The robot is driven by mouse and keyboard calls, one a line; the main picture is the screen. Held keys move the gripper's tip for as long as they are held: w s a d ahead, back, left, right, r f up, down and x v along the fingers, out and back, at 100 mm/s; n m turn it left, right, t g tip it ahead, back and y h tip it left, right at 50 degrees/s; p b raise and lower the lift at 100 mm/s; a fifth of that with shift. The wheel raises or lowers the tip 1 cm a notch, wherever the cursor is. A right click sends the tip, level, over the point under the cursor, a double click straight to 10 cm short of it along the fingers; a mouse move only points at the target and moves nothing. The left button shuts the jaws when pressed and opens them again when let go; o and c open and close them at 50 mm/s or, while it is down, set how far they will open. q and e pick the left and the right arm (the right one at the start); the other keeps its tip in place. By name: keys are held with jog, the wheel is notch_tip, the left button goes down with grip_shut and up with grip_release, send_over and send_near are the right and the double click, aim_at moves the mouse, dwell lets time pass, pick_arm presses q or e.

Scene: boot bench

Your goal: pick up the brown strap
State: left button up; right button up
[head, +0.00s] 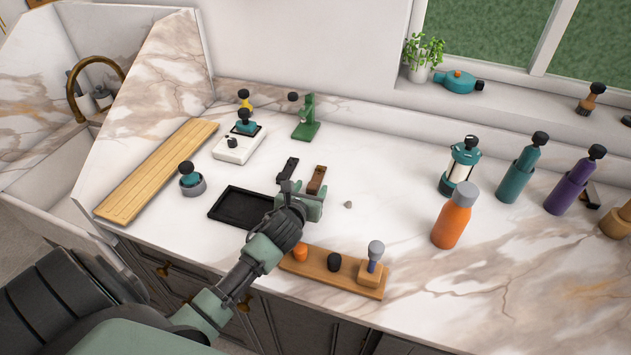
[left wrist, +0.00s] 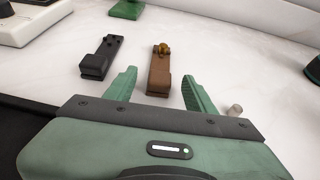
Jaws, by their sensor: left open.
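The brown strap (head: 317,180) lies on the marble counter, just beyond my left gripper (head: 308,196) in the head view. In the left wrist view the brown strap (left wrist: 160,72) has a brass-coloured knob at its far end, and its near end reaches between the two green fingers. My left gripper (left wrist: 160,88) is open and empty, with a finger to either side of the strap's near end; I cannot tell whether it touches. A black strap (left wrist: 101,58) lies to the left, outside the fingers; it also shows in the head view (head: 288,169). My right gripper is not in view.
A black tray (head: 222,206) lies left of my left gripper. A wooden stand (head: 335,276) with several brushes or knobs is near the counter's front edge. An orange bottle (head: 452,220) stands to the right. A small grey pebble-like piece (left wrist: 235,110) lies right of the fingers.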

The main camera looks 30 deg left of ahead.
pick_arm(q)
jog(key=shift+w+a+f, duration=0.1)
jog(key=shift+w+f, duration=0.1)
jog(key=shift+w, duration=0.25)
grip_shut()
jog(key=shift+r, duration=0.1)
